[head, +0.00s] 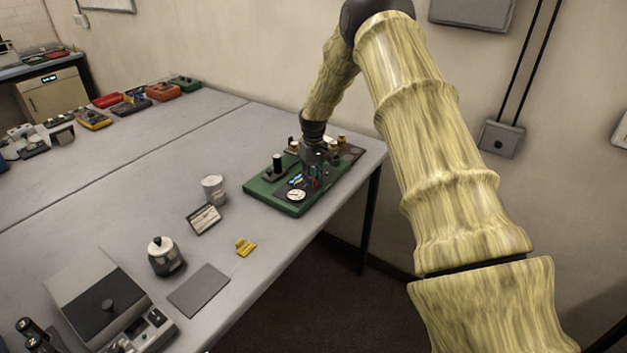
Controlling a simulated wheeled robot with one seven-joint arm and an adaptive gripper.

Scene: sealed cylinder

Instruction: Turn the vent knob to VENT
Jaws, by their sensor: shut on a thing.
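A green board (257,192) with a dark top lies near the far right corner of the grey table. My gripper (314,180) points down over the middle of the board and is shut on a small part there. The fingers and my wrist hide much of that part. I cannot tell from this distance whether it is the vent knob, nor read any VENT label.
Left of the board stand a pale cup (213,188), a small framed card (204,219), a yellow piece (246,247) and a dark pot with a white lid (165,257). A grey device (107,302) stands at front left. The table's middle left is clear.

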